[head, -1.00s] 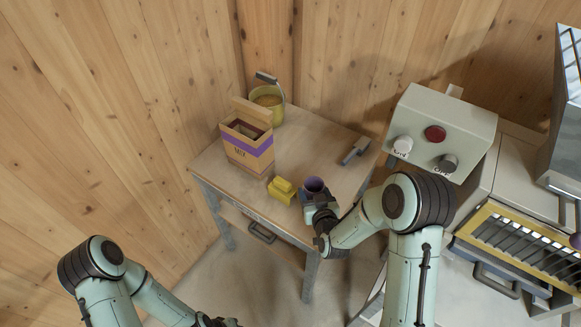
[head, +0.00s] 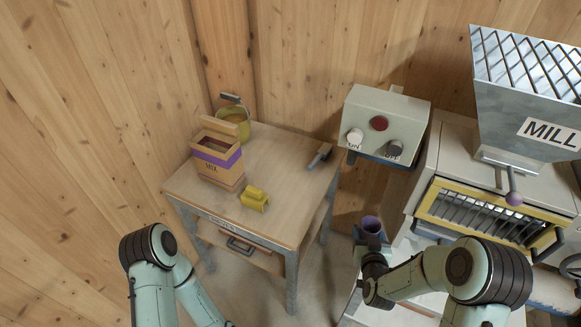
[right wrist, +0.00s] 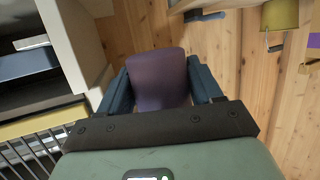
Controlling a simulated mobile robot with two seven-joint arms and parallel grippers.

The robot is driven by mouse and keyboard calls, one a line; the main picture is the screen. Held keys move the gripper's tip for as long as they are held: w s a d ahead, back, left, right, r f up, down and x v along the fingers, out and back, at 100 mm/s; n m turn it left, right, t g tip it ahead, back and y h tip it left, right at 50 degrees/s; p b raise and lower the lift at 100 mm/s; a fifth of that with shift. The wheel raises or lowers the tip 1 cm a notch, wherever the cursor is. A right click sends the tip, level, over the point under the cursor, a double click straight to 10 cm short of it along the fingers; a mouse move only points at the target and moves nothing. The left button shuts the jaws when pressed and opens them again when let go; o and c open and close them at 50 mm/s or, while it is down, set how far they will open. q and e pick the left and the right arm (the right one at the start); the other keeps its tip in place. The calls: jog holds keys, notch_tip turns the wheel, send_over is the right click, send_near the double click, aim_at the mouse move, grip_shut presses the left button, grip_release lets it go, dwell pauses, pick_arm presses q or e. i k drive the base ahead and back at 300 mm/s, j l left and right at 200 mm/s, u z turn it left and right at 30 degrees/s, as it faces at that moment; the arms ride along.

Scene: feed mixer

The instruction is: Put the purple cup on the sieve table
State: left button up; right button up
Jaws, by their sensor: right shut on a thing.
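The purple cup (head: 371,223) is upright in my right gripper (head: 370,238), whose fingers close on its sides. It is off the wooden table, held to the table's right and in front of the mill. In the right wrist view the cup (right wrist: 158,78) sits between the two dark fingers. A pale surface (head: 402,306) lies low beneath my right forearm, partly hidden by it; I cannot tell if it is the sieve table. My left arm enters at the lower left, its gripper out of the frame.
The wooden table (head: 285,205) holds a MIX box (head: 218,165), a yellow pail (head: 234,125), a yellow object (head: 254,198) and a scoop (head: 320,155). A control box (head: 388,115) and the mill hopper (head: 525,90) with a yellow-framed grate (head: 490,213) stand at the right.

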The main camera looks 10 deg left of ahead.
aim_at(281, 216)
jog(key=i+j+z, duration=0.1)
jog(key=j+z, duration=0.25)
jog(key=i+j+z, duration=0.1)
jog(key=z, duration=0.2)
jog(key=i+j, duration=0.1)
jog(key=j, duration=0.35)
jog(key=i+j, duration=0.15)
jog(key=j, duration=0.25)
